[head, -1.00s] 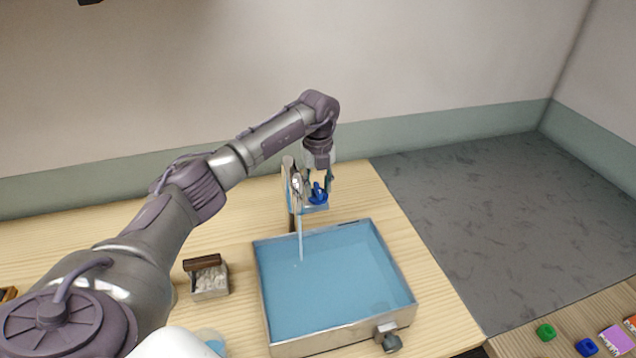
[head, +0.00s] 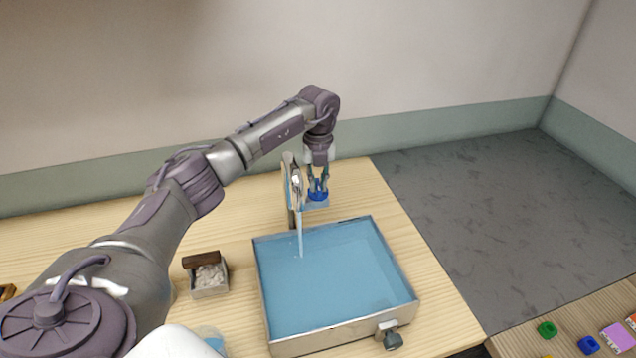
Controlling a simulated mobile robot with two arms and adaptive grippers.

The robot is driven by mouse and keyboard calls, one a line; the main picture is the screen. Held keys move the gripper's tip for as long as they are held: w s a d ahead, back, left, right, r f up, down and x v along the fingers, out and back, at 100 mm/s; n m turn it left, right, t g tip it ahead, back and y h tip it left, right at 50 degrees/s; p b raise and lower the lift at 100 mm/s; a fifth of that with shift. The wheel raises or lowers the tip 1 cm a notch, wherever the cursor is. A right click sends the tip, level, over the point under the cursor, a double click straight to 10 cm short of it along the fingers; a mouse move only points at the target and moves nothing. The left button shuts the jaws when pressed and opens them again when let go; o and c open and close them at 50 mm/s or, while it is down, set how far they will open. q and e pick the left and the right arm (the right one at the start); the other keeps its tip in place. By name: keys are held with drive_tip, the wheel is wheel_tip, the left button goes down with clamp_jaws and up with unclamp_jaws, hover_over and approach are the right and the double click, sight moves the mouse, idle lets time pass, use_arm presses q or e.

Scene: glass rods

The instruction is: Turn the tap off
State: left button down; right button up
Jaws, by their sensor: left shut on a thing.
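The tap (head: 290,183) stands behind the metal basin, with a thin stream of water (head: 300,235) falling from it into the basin. A blue knob (head: 318,196) sits on a light blue base just right of the spout. My left gripper (head: 318,187) points down over the knob and is shut on it. The fingers hide part of the knob. My right gripper does not show.
The metal basin (head: 415,300) holds blue water and has a small valve (head: 390,337) at its front. A small box with pale stones (head: 209,278) stands to its left. Coloured items, including a green one (head: 547,329), lie on a surface at the lower right.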

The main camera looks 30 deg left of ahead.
sight(318, 184)
use_arm(q)
drive_tip(key=m+b, duration=0.1)
drive_tip(key=m, duration=0.2)
drive_tip(key=m+b, duration=0.1)
drive_tip(key=m, duration=0.4)
drive_tip(key=shift+b, duration=0.35)
drive_tip(key=m+b, duration=0.1)
drive_tip(key=m, duration=0.3)
drive_tip(key=shift+m, duration=2.1)
drive_tip(key=shift+r, duration=0.1)
drive_tip(key=c, duration=1.2)
unclamp_jaws()
drive_tip(key=shift+o, duration=0.2)
wheel_tip(318, 184, up, 12)
